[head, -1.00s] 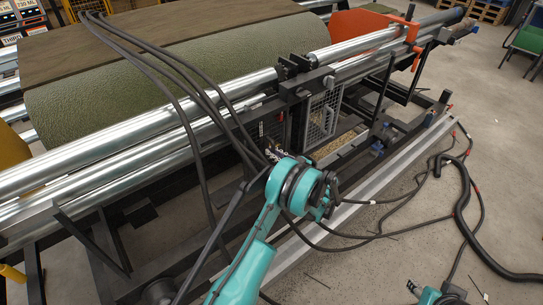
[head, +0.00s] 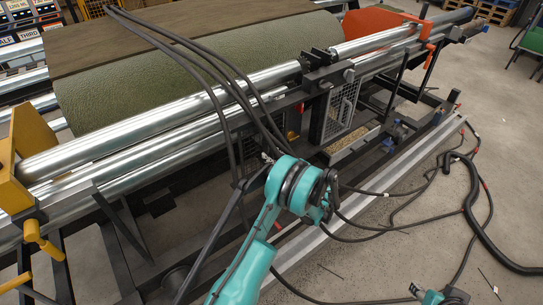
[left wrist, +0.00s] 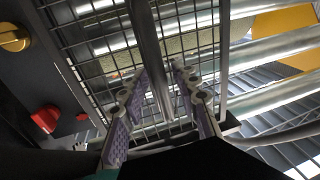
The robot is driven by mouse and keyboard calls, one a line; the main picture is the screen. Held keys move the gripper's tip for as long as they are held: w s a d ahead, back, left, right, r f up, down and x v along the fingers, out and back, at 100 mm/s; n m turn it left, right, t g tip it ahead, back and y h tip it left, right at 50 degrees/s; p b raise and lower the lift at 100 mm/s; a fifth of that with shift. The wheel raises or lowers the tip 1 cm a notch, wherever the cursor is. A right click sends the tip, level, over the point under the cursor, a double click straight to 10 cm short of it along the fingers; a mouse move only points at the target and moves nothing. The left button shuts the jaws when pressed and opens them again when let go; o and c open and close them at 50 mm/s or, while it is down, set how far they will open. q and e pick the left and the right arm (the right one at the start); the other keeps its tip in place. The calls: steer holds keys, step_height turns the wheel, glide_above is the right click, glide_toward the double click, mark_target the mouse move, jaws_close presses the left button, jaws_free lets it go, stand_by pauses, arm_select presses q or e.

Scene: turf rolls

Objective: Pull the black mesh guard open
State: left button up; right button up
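The black mesh guard (head: 342,108) is a framed grid panel with an upright bar handle (head: 346,110), low on the near side of the roller machine. In the left wrist view the mesh (left wrist: 95,50) fills the upper middle. The handle (left wrist: 147,30) runs down in front of it. My left gripper (left wrist: 160,74) has its two fingers apart, one on each side of the handle; I cannot tell whether they touch it. In the head view my teal left wrist hides the fingers.
A red knob (left wrist: 45,119) and a yellow knob (left wrist: 14,38) sit left of the mesh. The green turf roll (head: 190,85) lies behind steel rollers (head: 130,125). Black cables hang near my left arm. More hoses (head: 470,205) lie on the floor at right.

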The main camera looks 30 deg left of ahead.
arm_select(q)
steer(key=s+d, duration=0.2)
steer(key=d, duration=0.9)
steer(key=shift+s+d, duration=0.15)
steer(key=shift+d, duration=0.25)
